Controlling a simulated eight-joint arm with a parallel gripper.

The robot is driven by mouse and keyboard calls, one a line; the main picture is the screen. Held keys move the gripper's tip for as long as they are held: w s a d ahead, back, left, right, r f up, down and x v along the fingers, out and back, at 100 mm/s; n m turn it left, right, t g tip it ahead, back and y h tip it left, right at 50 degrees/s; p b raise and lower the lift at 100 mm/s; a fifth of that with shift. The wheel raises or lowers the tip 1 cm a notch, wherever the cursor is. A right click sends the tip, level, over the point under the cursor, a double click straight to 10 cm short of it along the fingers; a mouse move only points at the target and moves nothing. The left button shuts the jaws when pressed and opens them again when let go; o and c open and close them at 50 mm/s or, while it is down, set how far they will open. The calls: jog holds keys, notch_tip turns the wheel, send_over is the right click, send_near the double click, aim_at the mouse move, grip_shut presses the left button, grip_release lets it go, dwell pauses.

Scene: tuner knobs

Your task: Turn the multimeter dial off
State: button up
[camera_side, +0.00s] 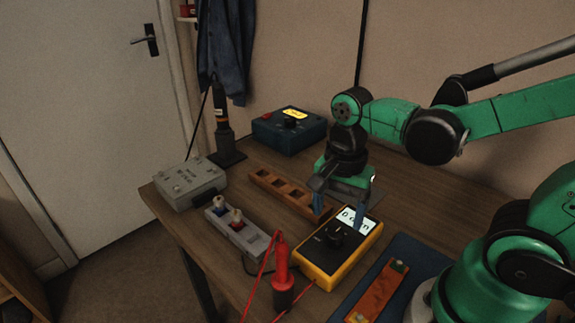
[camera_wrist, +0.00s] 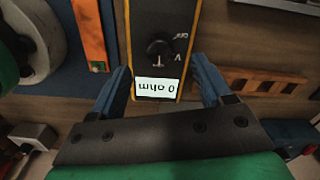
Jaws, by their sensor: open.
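The multimeter (camera_side: 350,248) is yellow with a dark face and lies on the wooden table. Its black dial (camera_side: 333,238) stands in the middle of the face and shows in the wrist view (camera_wrist: 159,50). Its lit display (camera_side: 357,222) reads something like "0 ohm" and appears upside down in the wrist view (camera_wrist: 156,87). My gripper (camera_side: 338,212) is above the display end of the multimeter, pointing down. Its two blue fingers are open and empty, one on each side of the display in the wrist view (camera_wrist: 160,88). The dial lies beyond the fingertips there.
A red probe (camera_side: 281,265) with a red cable stands in front of the multimeter. A wooden slotted block (camera_side: 288,192), a grey socket strip (camera_side: 236,232), a grey box (camera_side: 190,184) and a blue box (camera_side: 289,132) are around it. An orange strip (camera_side: 377,291) lies on a dark mat (camera_side: 425,260).

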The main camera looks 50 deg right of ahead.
aim_at(335, 232)
jog(key=shift+f, duration=2.2)
grip_shut()
